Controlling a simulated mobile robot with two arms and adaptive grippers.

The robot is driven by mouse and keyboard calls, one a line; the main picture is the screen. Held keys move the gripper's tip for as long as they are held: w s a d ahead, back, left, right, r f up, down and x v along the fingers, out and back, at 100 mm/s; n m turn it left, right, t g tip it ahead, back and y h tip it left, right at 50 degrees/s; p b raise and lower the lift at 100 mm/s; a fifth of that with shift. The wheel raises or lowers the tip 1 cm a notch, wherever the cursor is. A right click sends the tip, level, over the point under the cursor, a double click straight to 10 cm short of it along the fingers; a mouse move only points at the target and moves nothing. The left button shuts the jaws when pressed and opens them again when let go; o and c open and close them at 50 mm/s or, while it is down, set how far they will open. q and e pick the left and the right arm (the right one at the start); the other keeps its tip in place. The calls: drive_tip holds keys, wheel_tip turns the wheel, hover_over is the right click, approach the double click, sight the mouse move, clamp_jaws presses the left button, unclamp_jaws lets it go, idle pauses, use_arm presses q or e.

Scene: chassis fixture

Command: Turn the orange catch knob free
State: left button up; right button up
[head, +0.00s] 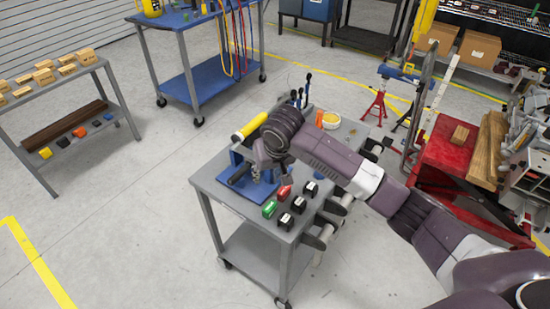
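A blue fixture (238,157) stands on the near part of a grey wheeled cart (237,201), with a yellow cylinder (249,126) sticking out at its top. My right arm reaches in from the right over the cart. Its wrist covers much of the fixture. My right gripper (260,168) points down at the fixture, small and dark, and I cannot tell if its fingers are open or shut. I cannot make out an orange catch knob; it may be hidden behind my wrist and gripper. My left gripper is not in view.
A red button (284,192), a green button (269,209) and black switch blocks (285,221) sit at the cart's near edge. A yellow-orange round item (330,119) lies toward the far end. A red cabinet (446,150) stands to the right. The floor left of the cart is clear.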

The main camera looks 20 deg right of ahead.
drive_tip(key=w+d+r+m+h, duration=0.1)
drive_tip(key=w+d+r+m, duration=0.1)
drive_tip(key=w+d+r, duration=0.25)
drive_tip(key=x, duration=0.2)
drive_tip(key=p+x, duration=0.1)
drive_tip(key=x, duration=0.4)
drive_tip(key=shift+a, duration=0.3)
drive_tip(key=shift+c, duration=0.5)
clamp_jaws()
